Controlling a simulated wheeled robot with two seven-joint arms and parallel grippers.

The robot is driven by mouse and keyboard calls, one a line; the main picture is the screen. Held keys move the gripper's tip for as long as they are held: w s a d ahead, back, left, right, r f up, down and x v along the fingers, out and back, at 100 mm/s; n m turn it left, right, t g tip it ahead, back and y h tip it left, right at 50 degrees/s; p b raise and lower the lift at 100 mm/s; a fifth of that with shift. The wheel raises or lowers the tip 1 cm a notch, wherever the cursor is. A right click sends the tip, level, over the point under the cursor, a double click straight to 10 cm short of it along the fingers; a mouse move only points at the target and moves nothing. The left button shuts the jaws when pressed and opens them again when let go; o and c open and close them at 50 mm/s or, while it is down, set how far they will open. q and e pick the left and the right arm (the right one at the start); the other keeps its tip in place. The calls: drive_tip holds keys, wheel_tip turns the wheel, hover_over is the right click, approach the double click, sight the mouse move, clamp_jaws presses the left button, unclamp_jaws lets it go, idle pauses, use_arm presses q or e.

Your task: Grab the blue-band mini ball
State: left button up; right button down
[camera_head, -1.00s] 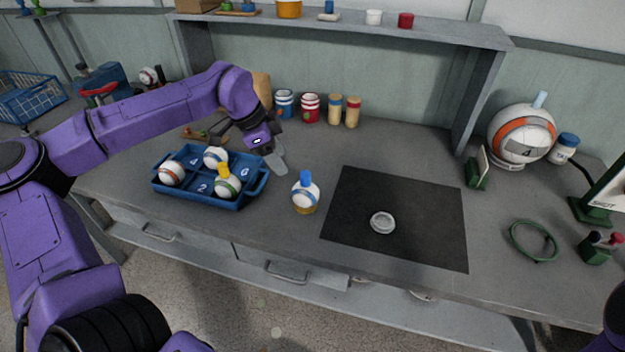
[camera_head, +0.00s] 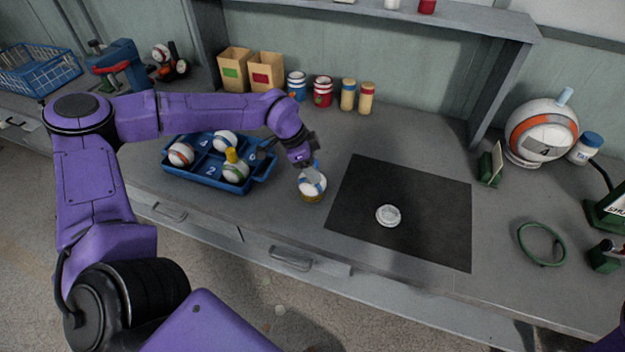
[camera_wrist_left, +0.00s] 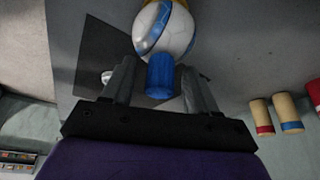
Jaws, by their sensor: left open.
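The blue-band mini ball (camera_head: 312,184) is white with a blue band and a blue knob on top. It stands on a small yellowish ring on the grey bench, between the blue tray and the black mat. In the left wrist view the ball (camera_wrist_left: 172,30) is just beyond my fingertips, and its blue knob (camera_wrist_left: 160,78) lies between the fingers. My left gripper (camera_head: 312,166) is open, right above the ball in the head view; in the wrist view its two fingers (camera_wrist_left: 158,85) stand on either side of the knob. My right gripper is not in view.
The blue tray (camera_head: 205,190) holds several balls to the left. A black mat (camera_head: 430,215) with a small white disc (camera_head: 388,215) lies to the right. Jars and yellow cylinders (camera_head: 348,95) stand behind. A green cable loop (camera_head: 541,244) lies at the far right.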

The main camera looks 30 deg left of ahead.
use_arm(q)
clamp_jaws()
idle(0.3)
